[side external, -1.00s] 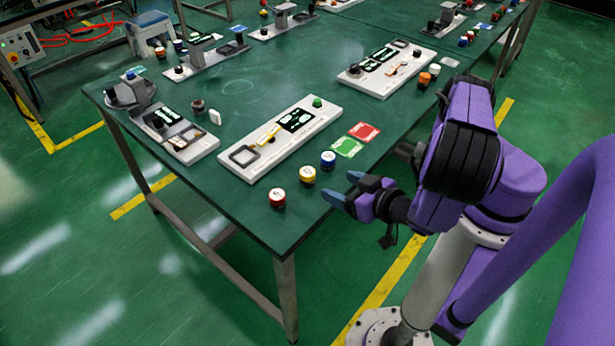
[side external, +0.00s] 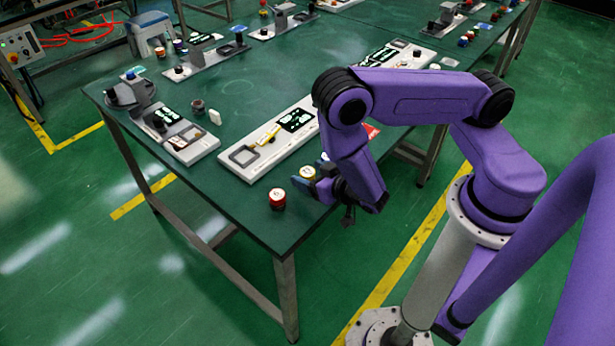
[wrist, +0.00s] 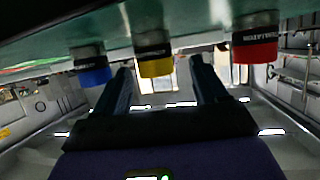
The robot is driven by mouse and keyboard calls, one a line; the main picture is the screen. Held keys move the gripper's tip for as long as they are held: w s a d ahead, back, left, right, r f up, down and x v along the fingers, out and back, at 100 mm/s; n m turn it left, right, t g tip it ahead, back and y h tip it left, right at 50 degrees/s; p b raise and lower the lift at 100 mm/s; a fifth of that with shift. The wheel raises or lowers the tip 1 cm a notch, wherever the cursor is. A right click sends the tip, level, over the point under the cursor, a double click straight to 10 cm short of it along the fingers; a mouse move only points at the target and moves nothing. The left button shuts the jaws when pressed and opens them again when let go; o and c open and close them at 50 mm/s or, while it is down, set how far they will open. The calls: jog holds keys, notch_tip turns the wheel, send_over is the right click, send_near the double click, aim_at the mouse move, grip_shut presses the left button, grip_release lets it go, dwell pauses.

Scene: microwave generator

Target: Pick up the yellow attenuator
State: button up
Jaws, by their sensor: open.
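The yellow attenuator (side external: 307,172) is a short yellow cylinder with a white top, standing near the table's front edge. The red attenuator (side external: 277,198) stands to its left. The blue attenuator (side external: 325,158) is to its right, mostly hidden behind my arm. My gripper (side external: 308,186) is open at the table's edge, with its fingertips beside the yellow one. In the wrist view, my open gripper (wrist: 163,82) has the yellow attenuator (wrist: 156,66) lined up between its fingers. The blue one (wrist: 95,74) is left and the red one (wrist: 255,50) right. I cannot tell whether a finger touches the yellow one.
A white panel (side external: 250,175) with a small yellow piece and a dark display lies behind the attenuators. A red card (side external: 372,131) shows partly behind my arm. Another panel (side external: 190,147) is at the left. Bare table lies left of the red attenuator.

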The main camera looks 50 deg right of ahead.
aim_at(307, 171)
jog(key=x, duration=0.4)
jog(key=shift+w+d, duration=0.15)
jog(key=shift+d, duration=0.1)
jog(key=c, duration=1.2)
jog(key=shift+r, duration=0.1)
